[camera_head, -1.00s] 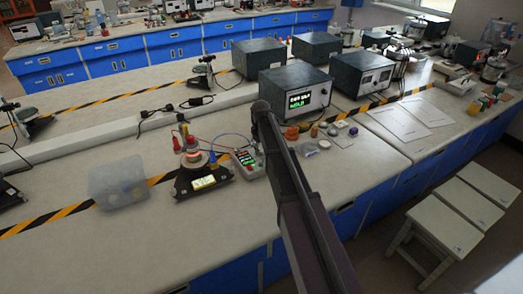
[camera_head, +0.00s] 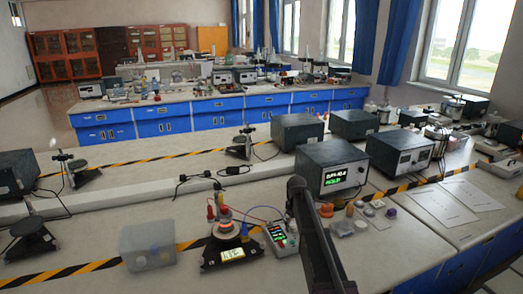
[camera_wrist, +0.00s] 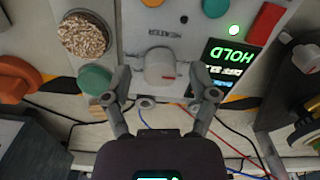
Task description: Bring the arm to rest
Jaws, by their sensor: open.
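My arm (camera_head: 318,240) rises from the lower edge in the head view, its far end beside the display box. In the wrist view my gripper (camera_wrist: 163,92) is open, with its two fingers apart. A pale round knob (camera_wrist: 160,67) on a grey panel shows between the fingertips; I cannot tell whether they touch it. The panel carries a lit screen (camera_wrist: 226,62) reading HOLD. My fingers do not show clearly in the head view.
A display box (camera_head: 333,168) stands behind the arm. Small coloured items (camera_head: 368,209) lie to the right, beside paper sheets (camera_head: 440,205).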

